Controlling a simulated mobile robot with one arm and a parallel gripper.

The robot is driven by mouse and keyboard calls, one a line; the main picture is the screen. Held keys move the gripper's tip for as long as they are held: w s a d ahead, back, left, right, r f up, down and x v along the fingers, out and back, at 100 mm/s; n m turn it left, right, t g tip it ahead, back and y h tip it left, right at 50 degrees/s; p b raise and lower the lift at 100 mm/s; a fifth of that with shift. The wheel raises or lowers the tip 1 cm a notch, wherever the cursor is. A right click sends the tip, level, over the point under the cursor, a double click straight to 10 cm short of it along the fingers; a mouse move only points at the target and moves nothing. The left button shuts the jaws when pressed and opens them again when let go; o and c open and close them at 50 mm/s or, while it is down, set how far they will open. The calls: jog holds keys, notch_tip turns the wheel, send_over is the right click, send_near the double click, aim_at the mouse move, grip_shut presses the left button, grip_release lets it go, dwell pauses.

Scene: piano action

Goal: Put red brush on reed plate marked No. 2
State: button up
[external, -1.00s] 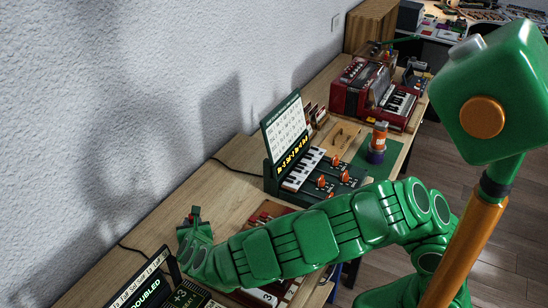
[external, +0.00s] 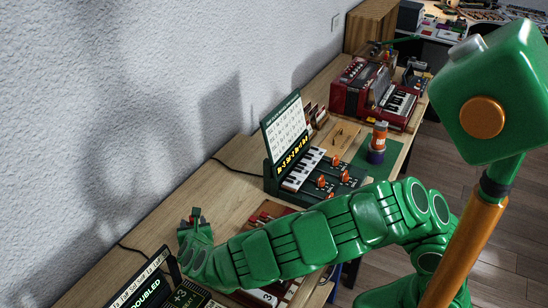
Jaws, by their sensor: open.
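My gripper (external: 195,218) is at the far end of my green arm, at the left, above the wooden bench near the wall. It is open; its fingertips are small here, and I cannot tell whether anything lies between them. Small red pieces (external: 262,217) show on a wooden box just behind my arm; I cannot tell whether one of them is the red brush. No plate with a readable No. 2 shows, and my arm hides much of the box. A tile marked 3 (external: 268,295) shows below my arm.
A green keyboard unit (external: 350,178) with a tilted display panel (external: 285,128) stands behind my arm. A red accordion (external: 360,90) and an orange-topped jar (external: 379,140) stand farther back. A dark screen (external: 146,288) is at the front left. Bare bench (external: 215,180) lies along the wall.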

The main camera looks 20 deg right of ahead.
jog(key=v, duration=1.2)
jog(key=shift+w+r, duration=0.1)
dwell(0.5)
